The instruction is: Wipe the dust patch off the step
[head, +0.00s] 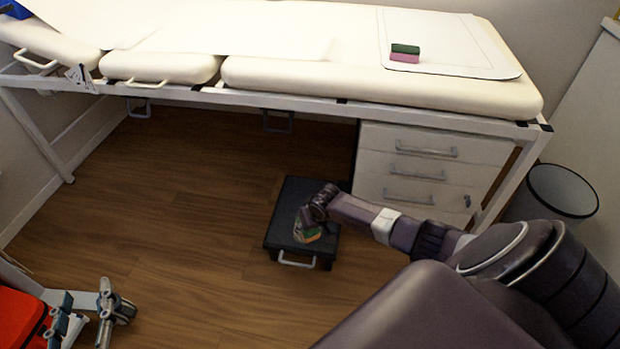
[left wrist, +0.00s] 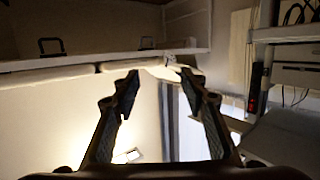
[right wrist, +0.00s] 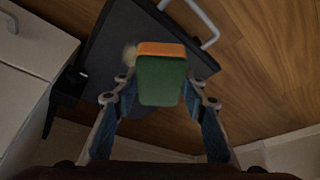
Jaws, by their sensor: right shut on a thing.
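The black step (head: 290,195) stands on the floor in front of the drawer unit, with a light handle on its front. My right gripper (head: 310,218) is low over the step, shut on a sponge (head: 308,236) with an orange side and a green side. In the right wrist view the sponge (right wrist: 161,78) sits between the fingertips against the step (right wrist: 112,38); I cannot tell how firmly it touches. A small pale dust patch (right wrist: 130,54) shows beside the sponge, partly hidden by it.
A padded couch (head: 300,78) runs above, bearing a flat pad (head: 455,45) with a green block (head: 405,48) and a pink block (head: 404,58). The drawer unit (head: 420,165) is close behind the step. A bin (head: 563,190) stands at right. Floor left of the step is clear.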

